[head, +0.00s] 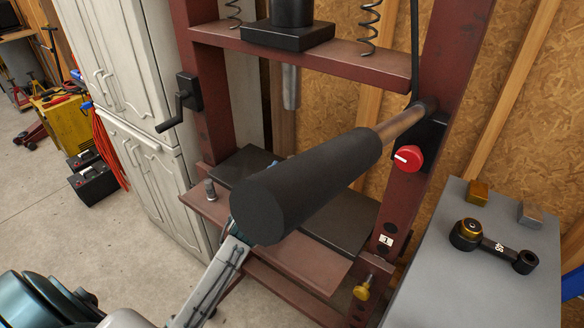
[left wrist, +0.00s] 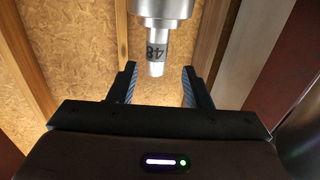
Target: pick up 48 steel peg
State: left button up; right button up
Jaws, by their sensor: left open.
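The steel peg (left wrist: 156,52), a short pale cylinder marked 48 on a grey band, hangs point-down from a wider silver ram in the left wrist view. My left gripper (left wrist: 160,86) is open and empty. Its two fingers stand apart on either side of the peg's lower end in the picture; I cannot tell the depth gap. In the head view the silver ram (head: 290,84) hangs below the press beam, and the 48 mark cannot be made out. My left gripper is hidden there behind a thick black handle grip. My right gripper is not in view.
The black grip (head: 310,185) juts from the red press frame (head: 405,190) across my left arm. A dark press plate (head: 335,225) lies below the ram. A grey bench (head: 455,290) at right holds a numbered link arm (head: 505,250) and two small blocks.

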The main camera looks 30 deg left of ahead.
pick_arm(q)
jog(key=w+p, duration=0.1)
jog(key=w, duration=0.3)
jog(key=shift+w+r+p, duration=0.15)
jog(key=shift+r+p, duration=0.05)
jog(key=shift+p, duration=0.1)
jog(key=shift+w+f, duration=0.15)
jog(key=shift+w, duration=0.2)
jog(key=shift+s, duration=0.1)
jog(key=shift+c, duration=0.5)
grip_shut()
